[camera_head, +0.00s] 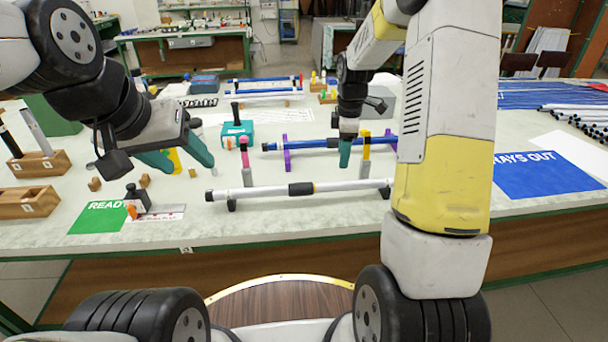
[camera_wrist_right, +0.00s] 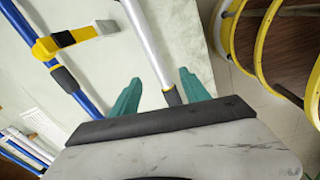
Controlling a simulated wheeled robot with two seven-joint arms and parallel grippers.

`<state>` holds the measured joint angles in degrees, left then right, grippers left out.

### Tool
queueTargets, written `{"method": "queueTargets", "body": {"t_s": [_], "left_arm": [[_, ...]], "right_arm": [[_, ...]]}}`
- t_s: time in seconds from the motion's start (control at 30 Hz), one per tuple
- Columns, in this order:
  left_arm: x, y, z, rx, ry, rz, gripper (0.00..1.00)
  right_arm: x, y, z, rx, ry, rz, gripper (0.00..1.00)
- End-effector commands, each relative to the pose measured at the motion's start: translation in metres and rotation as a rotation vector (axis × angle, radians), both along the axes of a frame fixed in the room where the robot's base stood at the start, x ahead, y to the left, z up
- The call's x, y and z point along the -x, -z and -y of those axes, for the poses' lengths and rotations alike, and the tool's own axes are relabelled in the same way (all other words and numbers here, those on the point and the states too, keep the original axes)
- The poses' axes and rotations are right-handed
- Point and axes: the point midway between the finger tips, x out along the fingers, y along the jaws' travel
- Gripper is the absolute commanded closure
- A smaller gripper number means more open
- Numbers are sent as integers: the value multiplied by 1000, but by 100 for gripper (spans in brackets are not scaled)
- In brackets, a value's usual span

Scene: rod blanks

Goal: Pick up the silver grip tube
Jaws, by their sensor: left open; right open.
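The silver grip tube (camera_head: 250,191) lies level across the front of the table on low black supports. It has a black grip (camera_head: 300,188) at its middle and dark end caps. In the right wrist view the silver tube (camera_wrist_right: 147,42) runs between my open fingers, its black grip (camera_wrist_right: 173,96) near them. My right gripper (camera_head: 345,152) is open and empty, pointing down above the tube; one finger hides the other in the head view. My left gripper (camera_head: 180,157) is open and empty at the left, above the table and away from the tube.
A blue tube (camera_head: 325,144) lies behind on purple supports (camera_head: 286,153). A green READY card (camera_head: 100,215) with a small black device (camera_head: 137,198) lies front left; a blue mat (camera_head: 545,172) lies right.

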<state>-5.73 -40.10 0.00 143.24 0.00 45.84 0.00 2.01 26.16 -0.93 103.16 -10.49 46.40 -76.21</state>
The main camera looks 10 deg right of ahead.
Motion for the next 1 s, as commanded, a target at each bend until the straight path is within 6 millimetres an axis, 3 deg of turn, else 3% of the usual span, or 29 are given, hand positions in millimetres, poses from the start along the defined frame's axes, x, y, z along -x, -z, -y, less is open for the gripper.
{"method": "queueTargets", "body": {"t_s": [0.03,0.13,0.57,0.8,1.0], "left_arm": [[0,0,0,0,0,0,44],[0,0,0,0,0,0,44],[0,0,0,0,0,0,44],[0,0,0,0,0,0,44],[0,0,0,0,0,0,44]], "right_arm": [[-7,18,2,9,-48,-21,46],[-15,39,5,18,-126,-45,46],[-20,86,4,25,-177,-60,46],[-20,120,1,24,-176,-61,46],[-21,129,1,25,-175,-57,46]]}}
